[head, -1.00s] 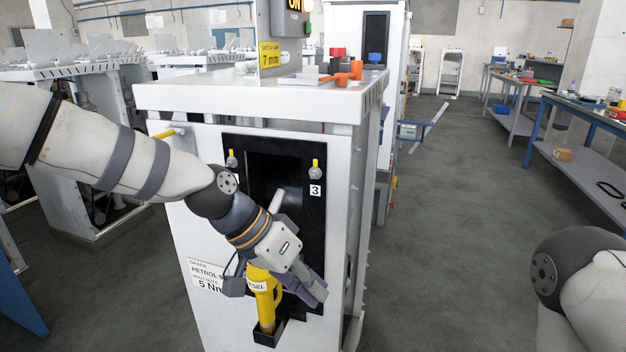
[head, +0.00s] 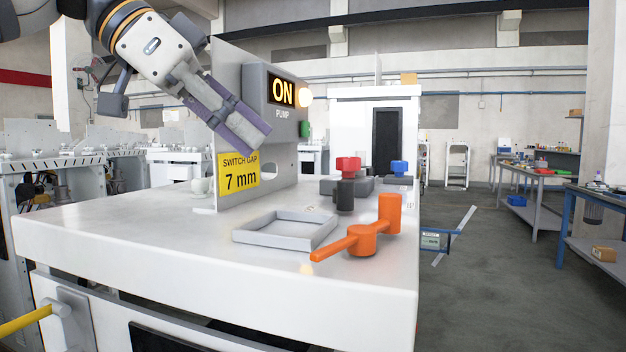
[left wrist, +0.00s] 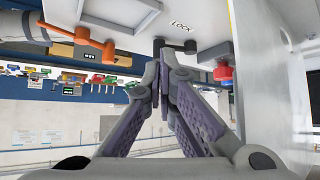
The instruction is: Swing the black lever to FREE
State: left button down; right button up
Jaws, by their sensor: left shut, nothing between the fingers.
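The black lever (head: 345,196) stands on the white cabinet top in the head view, in front of a grey block with a red knob. In the left wrist view the black lever (left wrist: 176,46) lies just beyond my fingertips, beside the printed word LOCK. I cannot read a FREE mark. My left gripper (head: 258,138) is shut and empty, tilted down to the right above the cabinet top, in front of the upright panel. It also shows in the left wrist view (left wrist: 166,70). Whether the fingertips touch the lever is unclear, but the head view shows them apart. My right gripper is out of view.
On the white cabinet top (head: 130,232) are an orange lever (head: 362,240), a shallow grey tray (head: 285,243) and a red knob (head: 348,164). The upright panel carries a yellow 7 mm sign (head: 240,175) and a lit ON box (head: 283,93). The front left of the top is clear.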

aim_at(343, 191)
pick_arm(q)
jog(key=shift+s+r, duration=0.1)
jog(key=shift+s, duration=0.3)
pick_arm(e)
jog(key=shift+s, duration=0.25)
pick_arm(q)
jog(key=x, duration=1)
jog(key=shift+w, duration=0.1)
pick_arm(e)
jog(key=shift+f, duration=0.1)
